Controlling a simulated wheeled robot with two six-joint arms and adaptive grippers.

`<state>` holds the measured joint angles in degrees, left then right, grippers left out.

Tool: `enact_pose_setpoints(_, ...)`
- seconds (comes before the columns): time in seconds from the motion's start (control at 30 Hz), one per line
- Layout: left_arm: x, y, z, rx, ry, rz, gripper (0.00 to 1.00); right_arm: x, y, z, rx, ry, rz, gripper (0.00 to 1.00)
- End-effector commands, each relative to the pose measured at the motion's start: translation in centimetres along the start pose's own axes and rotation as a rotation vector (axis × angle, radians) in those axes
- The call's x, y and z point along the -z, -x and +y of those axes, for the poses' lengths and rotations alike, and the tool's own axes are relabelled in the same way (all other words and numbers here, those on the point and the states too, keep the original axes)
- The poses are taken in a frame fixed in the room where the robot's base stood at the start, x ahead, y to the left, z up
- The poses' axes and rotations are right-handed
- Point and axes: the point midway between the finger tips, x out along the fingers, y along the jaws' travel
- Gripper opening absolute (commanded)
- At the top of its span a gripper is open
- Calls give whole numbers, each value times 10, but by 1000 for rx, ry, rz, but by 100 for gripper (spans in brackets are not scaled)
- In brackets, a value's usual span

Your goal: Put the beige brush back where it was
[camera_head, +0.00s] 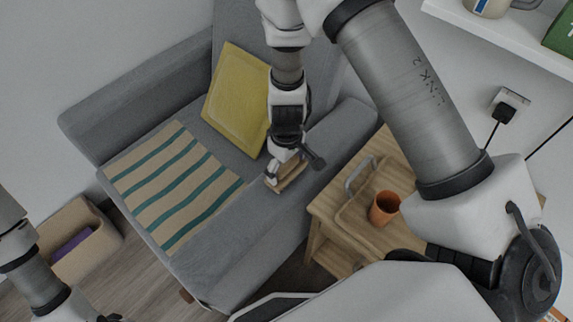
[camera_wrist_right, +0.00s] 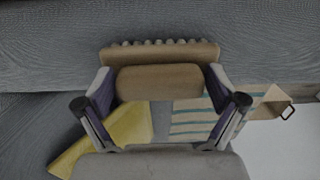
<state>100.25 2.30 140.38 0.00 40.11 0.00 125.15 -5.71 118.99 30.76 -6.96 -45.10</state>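The beige brush (camera_head: 293,178) is at my right gripper (camera_head: 284,180), over the grey sofa's near armrest. In the right wrist view the brush (camera_wrist_right: 160,82) lies crosswise between both fingers. Its bristles face away from the camera. The finger pads press against the two ends of its handle block, so the right gripper looks shut on it. I cannot tell whether the brush touches the armrest. My left arm shows at the lower left, but its fingers are outside the picture.
The sofa (camera_head: 130,100) carries a yellow cushion (camera_head: 236,97) and a striped cloth (camera_head: 172,185). A beige bin (camera_head: 98,252) with a purple item stands at lower left.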

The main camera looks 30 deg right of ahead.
Motion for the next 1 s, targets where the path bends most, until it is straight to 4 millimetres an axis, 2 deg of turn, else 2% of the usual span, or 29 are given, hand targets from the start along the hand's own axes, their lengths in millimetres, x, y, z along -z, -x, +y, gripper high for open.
enact_pose_setpoints(0.27,0,1,0,0,0,0,40,0,1,0,0,0,0,100)
enact_pose_setpoints(0.4,0,8,0,0,0,0,40,0,9,0,0,0,1,100)
enact_pose_setpoints(0.47,0,12,0,0,0,1,40,1,20,0,0,0,3,100)
enact_pose_setpoints(0.63,0,27,0,0,0,0,40,1,63,0,-2,1,5,100)
enact_pose_setpoints(0.8,0,33,0,0,0,0,40,1,103,0,-2,0,4,100)
enact_pose_setpoints(1.0,0,35,0,0,0,0,40,0,124,0,-1,1,1,100)
